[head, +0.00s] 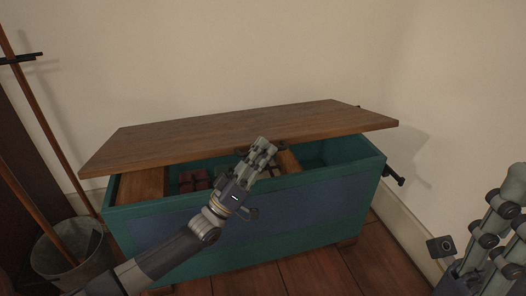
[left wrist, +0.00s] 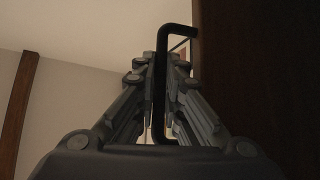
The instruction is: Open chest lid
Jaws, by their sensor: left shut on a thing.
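The chest (head: 150,222) is teal with a blue front panel and stands against the wall. Its brown wooden lid (head: 200,137) is partly raised, with a gap along the front that shows the inside. My left gripper (head: 268,146) is at the lid's front edge, shut on the black handle (left wrist: 161,75), which stands between its fingers in the left wrist view. The lid's dark face (left wrist: 260,90) fills the right of that view. My right gripper (head: 503,215) is at the far right, away from the chest; its fingertips are partly cut off.
Dark red blocks (head: 193,181) lie inside the chest, beside wooden parts. A metal bucket (head: 52,256) with a wooden pole stands left of the chest. A black side handle (head: 395,176) juts out at right. The wall is close behind.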

